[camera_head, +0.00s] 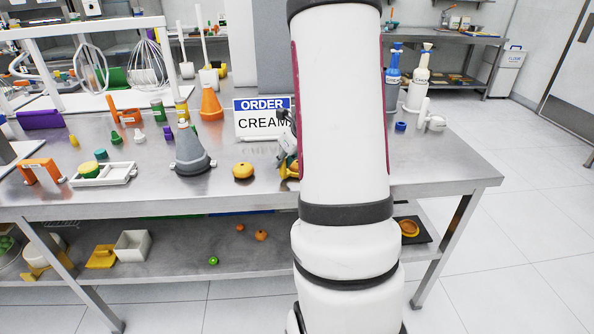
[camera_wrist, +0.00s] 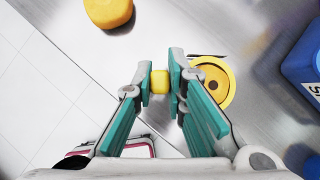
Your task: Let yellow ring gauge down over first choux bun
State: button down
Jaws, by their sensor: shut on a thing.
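My gripper (camera_wrist: 160,82) has its teal pads shut on a small yellow block, which looks like the handle of the yellow ring gauge (camera_wrist: 229,92). The ring shows just right of the fingers in the wrist view, partly covered by the right one. A round orange-brown shape, seemingly a choux bun (camera_wrist: 210,84), shows inside the ring. I cannot tell whether the ring touches the table. Another round golden bun (camera_wrist: 108,12) lies apart at the top left, and stands on the table in the head view (camera_head: 243,171). There my arm hides most of the gripper area.
A grey cone-shaped piece (camera_head: 192,152) stands left of the bun on the steel table (camera_head: 250,196). The order sign (camera_head: 262,120) stands behind. A blue object (camera_wrist: 302,65) is at the wrist view's right edge. The table's front edge is close.

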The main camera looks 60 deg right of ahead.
jog(key=shift+r+p, duration=3.65)
jog(key=shift+r, duration=0.1)
